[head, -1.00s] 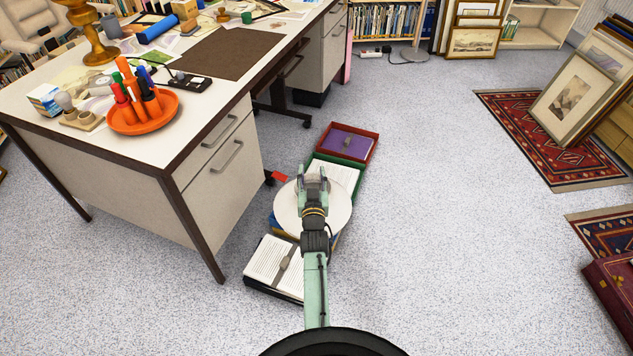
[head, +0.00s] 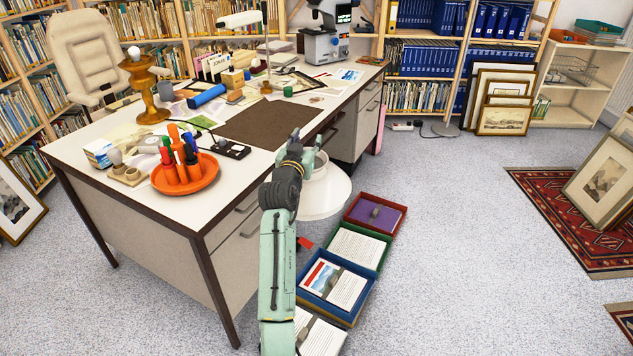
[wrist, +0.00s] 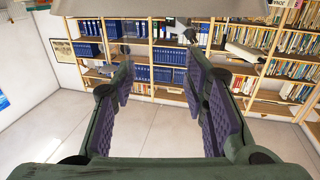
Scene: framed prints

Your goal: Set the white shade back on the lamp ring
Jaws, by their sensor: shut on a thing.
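The white shade (head: 325,192) hangs beside the desk's right front edge, above the floor boxes. My gripper (head: 304,147) is shut on it at its upper part; my own arm and fingers hide some of it. In the wrist view the two fingers (wrist: 168,90) stand apart, and a pale band along the top edge looks like part of the shade (wrist: 200,14). The gold-brown lamp (head: 152,98) stands at the desk's far left with a bare white bulb (head: 134,53) on top. The lamp ring is too small to make out.
The desk (head: 110,150) holds an orange dish of pens (head: 186,175), a blue roll (head: 207,97), a brown mat (head: 268,122) and a microscope (head: 327,35). Open boxes, among them a blue one (head: 337,290), line the floor to its right.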

